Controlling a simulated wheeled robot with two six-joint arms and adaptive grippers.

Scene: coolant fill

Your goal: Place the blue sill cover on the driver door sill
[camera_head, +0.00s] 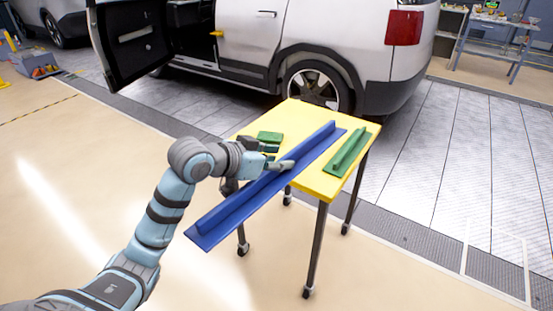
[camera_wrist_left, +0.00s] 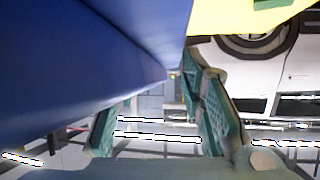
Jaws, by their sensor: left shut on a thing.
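The blue sill cover (camera_head: 265,188) is a long flat strip with a raised rib. It lies slantwise over the yellow table, its near left end sticking out past the table edge. I cannot tell whether it touches the tabletop. My left gripper (camera_head: 284,164) is shut on its rib near the middle; in the left wrist view the cover (camera_wrist_left: 85,65) fills the upper left, by the fingers (camera_wrist_left: 152,88). The open front door (camera_head: 128,42) of the silver van stands at the upper left, with the dark door sill (camera_head: 196,66) beside it. My right gripper is not in view.
On the yellow table (camera_head: 318,185) lie a green ribbed piece (camera_head: 350,150) at the right and a small green block (camera_head: 269,138) behind my gripper. The van's rear wheel (camera_head: 314,85) is just behind the table. Open floor lies to the left.

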